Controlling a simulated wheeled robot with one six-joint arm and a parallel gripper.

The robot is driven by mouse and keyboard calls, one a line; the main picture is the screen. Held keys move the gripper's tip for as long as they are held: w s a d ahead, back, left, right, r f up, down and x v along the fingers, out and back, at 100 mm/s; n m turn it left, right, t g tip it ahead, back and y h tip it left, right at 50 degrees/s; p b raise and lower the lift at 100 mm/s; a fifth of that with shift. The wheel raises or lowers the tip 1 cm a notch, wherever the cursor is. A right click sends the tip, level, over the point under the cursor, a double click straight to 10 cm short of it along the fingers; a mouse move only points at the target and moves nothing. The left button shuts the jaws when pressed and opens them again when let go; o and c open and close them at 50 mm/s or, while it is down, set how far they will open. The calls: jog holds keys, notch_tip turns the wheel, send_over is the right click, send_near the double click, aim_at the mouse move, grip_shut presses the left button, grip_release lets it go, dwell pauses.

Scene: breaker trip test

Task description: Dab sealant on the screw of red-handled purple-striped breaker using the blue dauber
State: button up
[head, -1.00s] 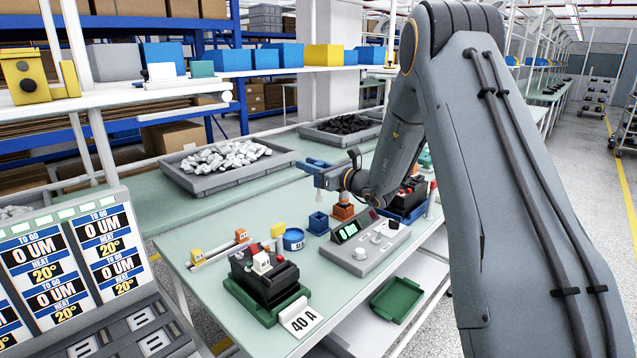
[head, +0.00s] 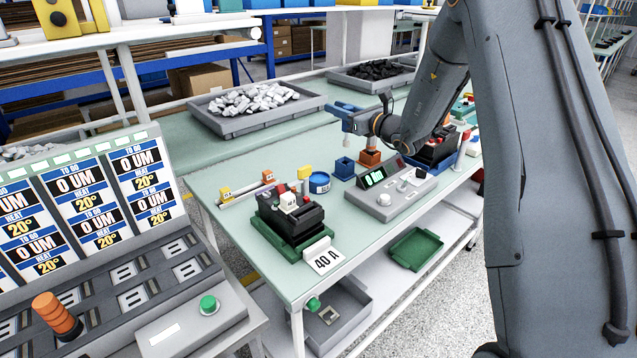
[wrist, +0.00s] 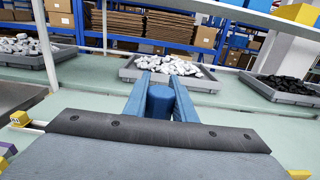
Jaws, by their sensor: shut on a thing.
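My gripper (head: 347,112) is above the bench, over the small blue block-shaped holder (head: 344,168). Its blue fingers (wrist: 160,90) are shut on the blue dauber (wrist: 160,104), whose round top shows between them in the wrist view. A black breaker (head: 290,215) sits in a green fixture (head: 284,243) at the bench's near edge, with white and red parts on top. A second dark breaker with red parts (head: 437,150) stands to the right, partly behind my arm. I cannot make out a purple stripe or a screw on either. A blue sealant tin (head: 319,183) stands between the near breaker and the holder.
A grey test box with a lit display (head: 390,190) stands between the breakers. An orange holder (head: 370,158) is next to the blue one. A "40 A" card (head: 326,259) stands at the front edge. Trays of white parts (head: 255,108) and black parts (head: 373,75) lie behind.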

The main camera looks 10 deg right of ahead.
jog(key=s+a+p, duration=0.2)
jog(key=s+a, duration=0.4)
jog(key=a, duration=0.3)
notch_tip(320, 180, down, 7)
jog(key=b, duration=0.3)
jog(key=shift+r, duration=0.2)
jog(key=shift+a+f+b, duration=0.1)
jog(key=shift+f+b, duration=0.4)
jog(key=shift+f, duration=0.1)
dwell(2.5)
notch_tip(320, 180, up, 7)
jog(key=p, duration=0.3)
dwell(0.6)
jog(key=shift+r, duration=0.15)
